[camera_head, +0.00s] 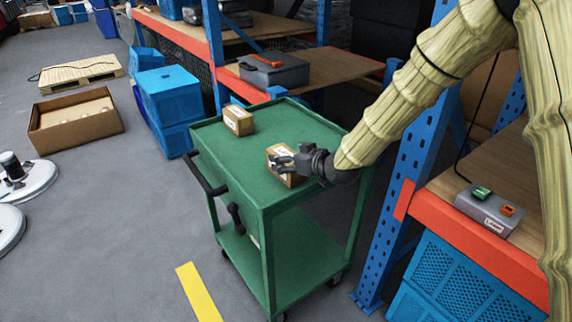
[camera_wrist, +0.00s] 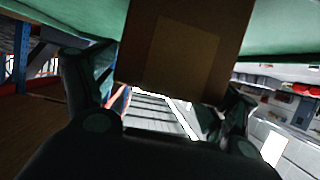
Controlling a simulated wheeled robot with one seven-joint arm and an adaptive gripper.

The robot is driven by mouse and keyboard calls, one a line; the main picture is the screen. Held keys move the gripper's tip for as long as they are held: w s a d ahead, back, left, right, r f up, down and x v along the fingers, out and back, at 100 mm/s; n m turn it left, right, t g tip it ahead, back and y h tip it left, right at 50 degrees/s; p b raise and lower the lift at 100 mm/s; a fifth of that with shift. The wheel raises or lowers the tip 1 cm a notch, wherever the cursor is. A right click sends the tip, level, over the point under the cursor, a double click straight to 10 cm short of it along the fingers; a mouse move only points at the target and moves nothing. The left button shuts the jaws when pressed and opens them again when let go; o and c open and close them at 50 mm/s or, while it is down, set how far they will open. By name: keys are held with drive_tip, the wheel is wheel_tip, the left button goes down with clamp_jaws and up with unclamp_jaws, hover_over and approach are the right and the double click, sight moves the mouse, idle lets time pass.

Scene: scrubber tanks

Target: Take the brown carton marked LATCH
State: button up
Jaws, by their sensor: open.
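A brown carton (camera_head: 275,152) stands on the right part of the green cart's top (camera_head: 252,160), partly hidden by my gripper (camera_head: 284,162). A second brown carton (camera_head: 238,120) with a pale label stands further back and left on the same top. The lettering on both is too small to read, so I cannot tell which is marked LATCH. In the wrist view, a plain brown carton face (camera_wrist: 183,50) is between the two dark fingers of my gripper (camera_wrist: 163,95). The fingers are open on either side of it; contact is unclear.
A blue rack upright (camera_head: 395,190) and a shelf holding a grey box (camera_head: 488,210) stand right of the cart. Behind it, a shelf holds a grey case (camera_head: 273,70). Blue bins (camera_head: 168,100) and an open cardboard box (camera_head: 75,122) are on the left floor.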

drive_tip(key=shift+c, duration=0.4)
drive_tip(key=c, duration=1.1)
drive_tip(key=shift+c, duration=0.2)
drive_tip(key=shift+r, duration=0.15)
